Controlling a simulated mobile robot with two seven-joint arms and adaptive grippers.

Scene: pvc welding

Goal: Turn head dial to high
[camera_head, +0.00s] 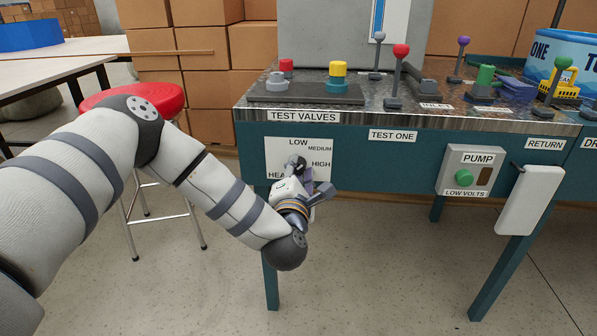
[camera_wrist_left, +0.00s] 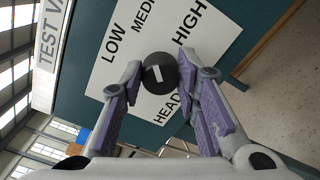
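The head dial is a dark round knob (camera_wrist_left: 161,73) with a white mark, on a white label plate (camera_wrist_left: 112,70) reading LOW, MEDIUM, HIGH and HEAD. In the head view the plate (camera_head: 275,150) is on the front of the teal bench, and the dial (camera_head: 297,162) is partly hidden by my gripper. My left gripper (camera_head: 305,174) is in front of the dial. In the left wrist view its fingers (camera_wrist_left: 158,75) are spread, one on each side of the knob. I cannot tell whether they touch it or which setting the mark points to. My right gripper is not in view.
The bench top above (camera_head: 400,108) carries test valves, several coloured levers and a blue bucket (camera_head: 570,55). A pump box (camera_head: 470,170) with a green button is on the front at right. A red stool (camera_head: 170,98) stands at left. The floor below is clear.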

